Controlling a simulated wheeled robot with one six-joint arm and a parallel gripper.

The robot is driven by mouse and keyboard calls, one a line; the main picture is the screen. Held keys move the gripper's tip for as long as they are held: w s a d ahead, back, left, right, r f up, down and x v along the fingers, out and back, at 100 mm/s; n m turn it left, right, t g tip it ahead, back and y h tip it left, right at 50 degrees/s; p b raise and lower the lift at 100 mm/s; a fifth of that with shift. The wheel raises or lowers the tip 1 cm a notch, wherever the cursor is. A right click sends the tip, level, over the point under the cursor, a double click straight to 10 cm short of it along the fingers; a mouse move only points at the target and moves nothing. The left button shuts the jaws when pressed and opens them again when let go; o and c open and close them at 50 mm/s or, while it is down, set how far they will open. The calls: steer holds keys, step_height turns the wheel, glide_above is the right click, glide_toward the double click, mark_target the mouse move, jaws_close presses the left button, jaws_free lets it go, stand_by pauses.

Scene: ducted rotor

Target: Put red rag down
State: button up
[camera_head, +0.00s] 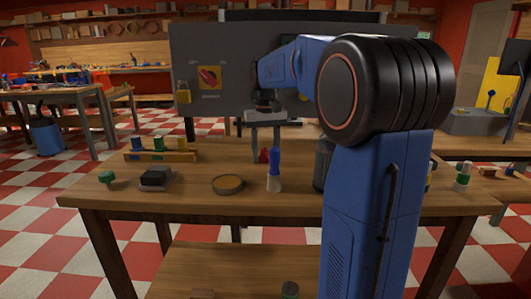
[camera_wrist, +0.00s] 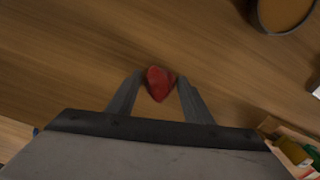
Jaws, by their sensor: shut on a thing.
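The red rag (camera_wrist: 160,84) is a small crumpled piece between the fingertips of my gripper (camera_wrist: 158,86) in the wrist view. The fingers are shut on it, one on each side. In the head view the red rag (camera_head: 263,155) shows at the lower end of my gripper (camera_head: 265,152), low over the wooden workbench (camera_head: 130,190). I cannot tell whether the rag touches the bench top.
A round dish (camera_head: 228,185) and a blue-and-white bottle (camera_head: 274,170) stand close in front of the rag. A black box (camera_head: 157,178), a green-topped item (camera_head: 106,177) and a wooden rack (camera_head: 160,153) are to the left. A dark cylinder (camera_head: 322,165) is to the right.

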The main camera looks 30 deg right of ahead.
mark_target(265, 149)
steer(key=o, duration=1.2)
step_height(265, 149, up, 12)
steer(key=shift+a+r, duration=0.1)
